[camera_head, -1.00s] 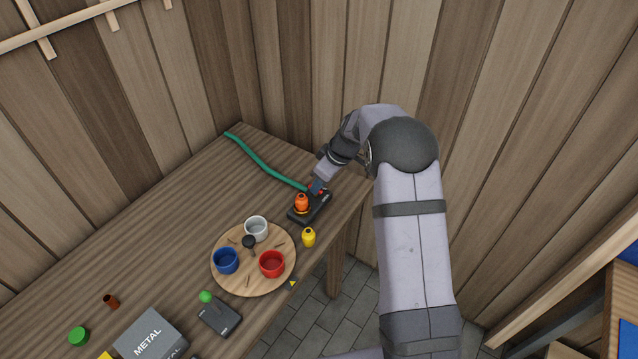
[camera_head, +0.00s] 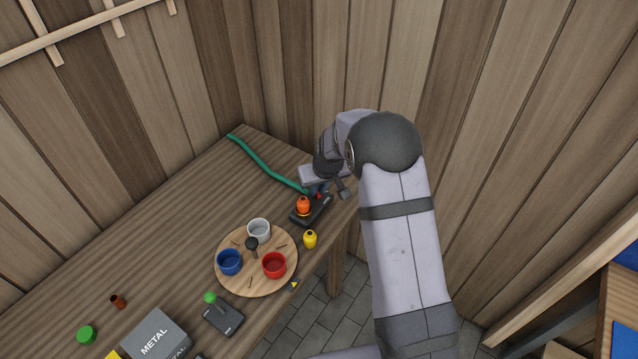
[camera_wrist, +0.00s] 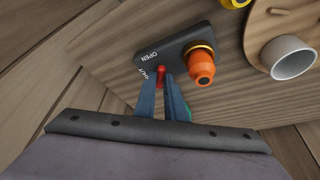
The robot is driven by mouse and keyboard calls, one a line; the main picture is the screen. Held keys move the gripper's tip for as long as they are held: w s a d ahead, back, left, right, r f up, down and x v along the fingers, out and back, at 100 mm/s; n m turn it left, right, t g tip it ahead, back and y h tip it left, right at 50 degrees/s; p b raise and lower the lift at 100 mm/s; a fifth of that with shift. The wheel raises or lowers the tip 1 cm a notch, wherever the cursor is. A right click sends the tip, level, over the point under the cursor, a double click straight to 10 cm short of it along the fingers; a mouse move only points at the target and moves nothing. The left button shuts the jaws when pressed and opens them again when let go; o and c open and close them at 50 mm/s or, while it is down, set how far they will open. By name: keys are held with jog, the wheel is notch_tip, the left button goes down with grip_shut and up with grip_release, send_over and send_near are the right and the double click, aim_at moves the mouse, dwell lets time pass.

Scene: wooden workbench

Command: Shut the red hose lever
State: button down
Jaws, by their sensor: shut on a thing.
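The red hose lever (camera_wrist: 161,73) is on a dark base plate (camera_wrist: 173,49) marked OPEN and SHUT. In the wrist view its red end lies between my fingertips, on the SHUT side of the plate. My gripper (camera_wrist: 163,82) is shut on the lever. In the head view the base plate (camera_head: 322,211) stands near the right end of the bench, and my gripper (camera_head: 318,188) is at its far end. An orange nozzle (camera_wrist: 201,68) stands on the plate beside the lever. The green hose (camera_head: 265,165) runs from the plate to the back left; its near end is partly hidden.
A round wooden tray (camera_head: 230,283) with white, blue and red cups is left of the plate. A yellow bottle (camera_head: 310,239) stands near the bench edge. Plank walls rise close behind the arm.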

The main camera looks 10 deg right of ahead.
jog(key=m, duration=0.1)
jog(key=m+h, duration=0.1)
jog(key=shift+a+f+m+b, duration=0.1)
jog(key=shift+a+m+b, duration=0.1)
jog(key=shift+m+b, duration=0.2)
jog(key=m+b, duration=0.1)
jog(key=b, duration=0.1)
jog(key=m+h+b, duration=0.1)
jog(key=m+b, duration=0.1)
jog(key=b, duration=0.1)
jog(key=shift+w+a+f+m+b, duration=0.1)
jog(key=shift+a+f+m+b, duration=0.1)
jog(key=shift+f+m+b, duration=0.15)
jog(key=shift+a+r+m+g+h+b, duration=0.1)
jog(key=shift+r+m+g+h+b, duration=0.15)
jog(key=shift+m+b, duration=0.4)
jog(key=shift+r+m+g+h+b, duration=0.15)
jog(key=shift+m+h+b, duration=0.25)
jog(key=shift+m, duration=0.4)
jog(key=shift+a+r+m+g+h+b, duration=0.1)
jog(key=shift+m+g+h+b, duration=0.15)
jog(key=shift+m+b, duration=0.4)
jog(key=shift+w, duration=0.1)
jog(key=c, duration=1.8)
grip_release()
jog(key=shift+b+v, duration=0.45)
jog(key=shift+v, duration=3.2)
